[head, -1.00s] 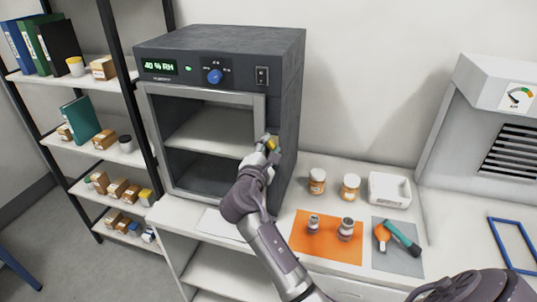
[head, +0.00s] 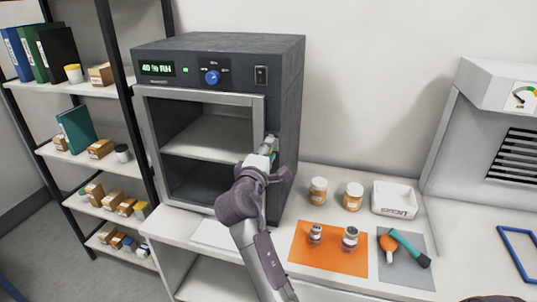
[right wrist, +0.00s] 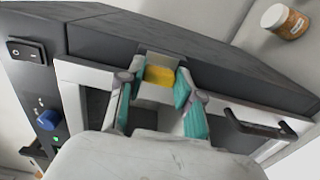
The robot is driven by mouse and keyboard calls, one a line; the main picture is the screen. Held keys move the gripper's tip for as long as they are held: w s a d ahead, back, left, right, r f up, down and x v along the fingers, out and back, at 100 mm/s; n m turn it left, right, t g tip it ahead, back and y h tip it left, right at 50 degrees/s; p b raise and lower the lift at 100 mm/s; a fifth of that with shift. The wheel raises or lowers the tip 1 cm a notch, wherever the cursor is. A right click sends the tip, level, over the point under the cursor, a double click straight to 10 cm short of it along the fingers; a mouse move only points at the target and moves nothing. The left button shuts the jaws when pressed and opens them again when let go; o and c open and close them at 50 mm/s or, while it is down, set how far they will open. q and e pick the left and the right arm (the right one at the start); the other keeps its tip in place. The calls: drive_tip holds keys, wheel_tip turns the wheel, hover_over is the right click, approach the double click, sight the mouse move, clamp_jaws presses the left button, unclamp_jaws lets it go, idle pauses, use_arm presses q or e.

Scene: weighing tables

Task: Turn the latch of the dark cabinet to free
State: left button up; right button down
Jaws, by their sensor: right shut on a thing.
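The dark cabinet (head: 289,95) stands on the counter, with a "40 % RH" display and a blue knob on its front. Its door (head: 200,95), a light grey frame around a see-through pane, looks closed. The latch (right wrist: 160,76), with a yellow face, sits at the door's right edge. My right gripper (head: 268,154) reaches up to that edge. In the right wrist view my right gripper (right wrist: 159,98) has its teal-padded fingers on both sides of the latch, shut on it. The gripper mostly hides the latch in the head view. My left gripper is not in view.
A dark door handle (right wrist: 256,124) lies beside the gripper. A shelf rack (head: 95,90) stands left.

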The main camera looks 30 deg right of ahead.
drive_tip(key=shift+f, duration=0.1)
idle(0.3)
drive_tip(key=c, duration=0.8)
unclamp_jaws()
drive_tip(key=shift+o, duration=0.2)
drive_tip(key=shift+r, duration=0.2)
